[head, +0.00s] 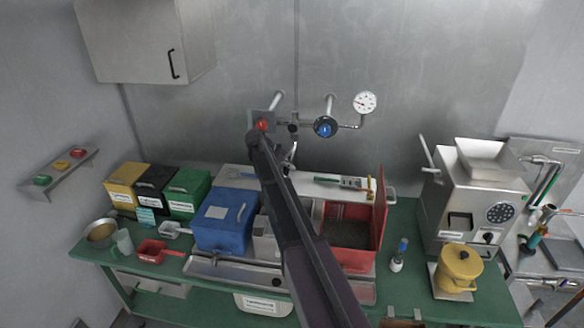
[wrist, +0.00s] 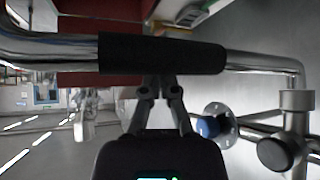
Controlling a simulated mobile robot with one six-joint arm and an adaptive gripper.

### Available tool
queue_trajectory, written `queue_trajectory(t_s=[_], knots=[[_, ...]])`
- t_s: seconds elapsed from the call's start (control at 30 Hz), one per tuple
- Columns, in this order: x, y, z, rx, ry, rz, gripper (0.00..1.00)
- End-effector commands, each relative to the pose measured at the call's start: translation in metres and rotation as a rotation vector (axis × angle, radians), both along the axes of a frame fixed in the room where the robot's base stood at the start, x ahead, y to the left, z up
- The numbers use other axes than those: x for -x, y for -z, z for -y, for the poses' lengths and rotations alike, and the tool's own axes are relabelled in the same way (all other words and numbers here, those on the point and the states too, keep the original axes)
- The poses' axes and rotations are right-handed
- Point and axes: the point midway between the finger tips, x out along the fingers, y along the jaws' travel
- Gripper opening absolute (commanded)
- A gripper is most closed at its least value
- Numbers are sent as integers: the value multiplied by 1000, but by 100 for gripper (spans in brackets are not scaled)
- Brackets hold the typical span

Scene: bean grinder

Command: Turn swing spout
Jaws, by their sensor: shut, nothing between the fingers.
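The swing spout shows in the wrist view as a bent chrome pipe (wrist: 262,62) with a black sleeve (wrist: 165,54) around its straight part. It joins a chrome fitting with a dark round cap (wrist: 282,153) at the right. My gripper (wrist: 160,88) is shut and empty, its fingertips right at the lower edge of the sleeve in the picture. I cannot tell whether they touch it. In the head view my arm crosses the middle and hides most of the spout and my gripper. A red knob (head: 262,125) and a blue knob (head: 325,126) sit on the wall pipework.
A pressure gauge (head: 365,102) is on the wall. Below, the green table (head: 405,290) holds a blue bin (head: 222,220), an open red bin (head: 350,240) and several smaller containers. A grinder (head: 478,200) stands at the right. The air before the upper steel wall is mostly free.

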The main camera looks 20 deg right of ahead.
Motion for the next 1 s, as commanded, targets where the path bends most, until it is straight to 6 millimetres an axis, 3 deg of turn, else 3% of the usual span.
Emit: queue_trajectory(t_s=[0.37, 0.67, 1.0], knots=[[3, -2, 6, 0, 0, 0, 0], [17, -10, 35, 0, 1, 1, 0], [-1, -42, 11, 0, 0, 0, 0]])
